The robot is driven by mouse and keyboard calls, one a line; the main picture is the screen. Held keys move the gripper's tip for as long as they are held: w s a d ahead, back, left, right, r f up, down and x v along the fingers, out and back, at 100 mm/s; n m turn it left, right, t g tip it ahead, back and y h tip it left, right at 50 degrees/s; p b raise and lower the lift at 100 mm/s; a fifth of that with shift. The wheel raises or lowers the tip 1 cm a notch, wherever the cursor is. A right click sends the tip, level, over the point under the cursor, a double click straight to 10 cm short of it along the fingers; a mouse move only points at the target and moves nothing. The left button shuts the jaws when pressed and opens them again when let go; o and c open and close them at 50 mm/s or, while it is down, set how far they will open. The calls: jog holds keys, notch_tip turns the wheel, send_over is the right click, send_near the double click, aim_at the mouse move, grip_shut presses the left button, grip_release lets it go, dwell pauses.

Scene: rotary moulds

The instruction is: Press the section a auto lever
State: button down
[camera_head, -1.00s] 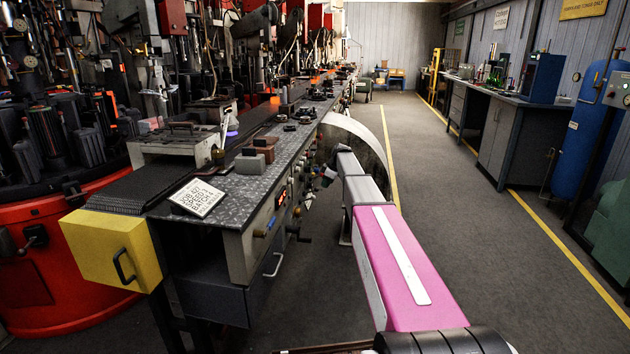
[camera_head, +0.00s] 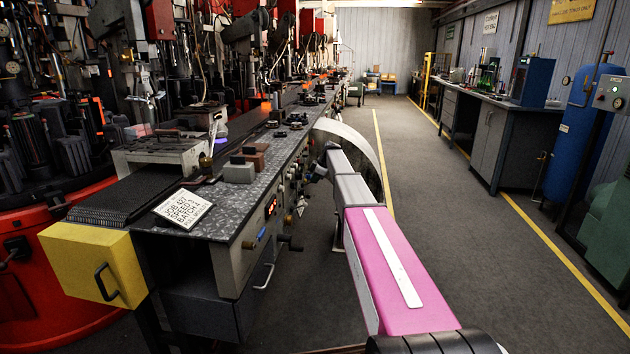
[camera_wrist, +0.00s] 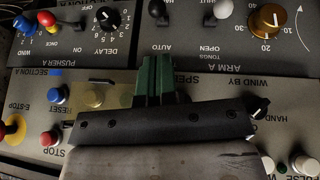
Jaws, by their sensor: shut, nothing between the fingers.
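My gripper (camera_wrist: 160,78) has its green fingers together, shut and empty, in front of the control panel in the wrist view, where the lettering is upside down. A black lever knob (camera_wrist: 158,9) stands beside an AUTO label, above the fingertips in that view and apart from them. A white knob (camera_wrist: 222,9) is to its right. The SECTION plate (camera_wrist: 42,72) is at the left, with RESET and STOP buttons. Part of this panel is hidden behind my fingers and palm, so I cannot tell which lever is section A's. In the head view my gripper is too small to make out.
The wrist view also shows a brass dial (camera_wrist: 268,20), a black DELAY dial (camera_wrist: 106,17) and a small black switch (camera_wrist: 259,106) close around my gripper. In the head view the machine bench (camera_head: 225,195) runs along the left. The grey aisle floor (camera_head: 430,180) is clear.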

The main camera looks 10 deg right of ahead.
aim_at(309, 196)
jog(key=x, duration=0.8)
jog(key=shift+d, duration=0.1)
notch_tip(309, 196, down, 8)
jog(key=d+t+y, duration=0.2)
jog(key=t+y, duration=0.1)
jog(key=y, duration=0.5)
jog(key=shift+s+d+m, duration=0.3)
jog(key=shift+s+d, duration=0.05)
jog(key=shift+s, duration=0.05)
jog(key=shift+f, duration=0.15)
dwell(0.4)
jog(key=shift+s+d, duration=0.1)
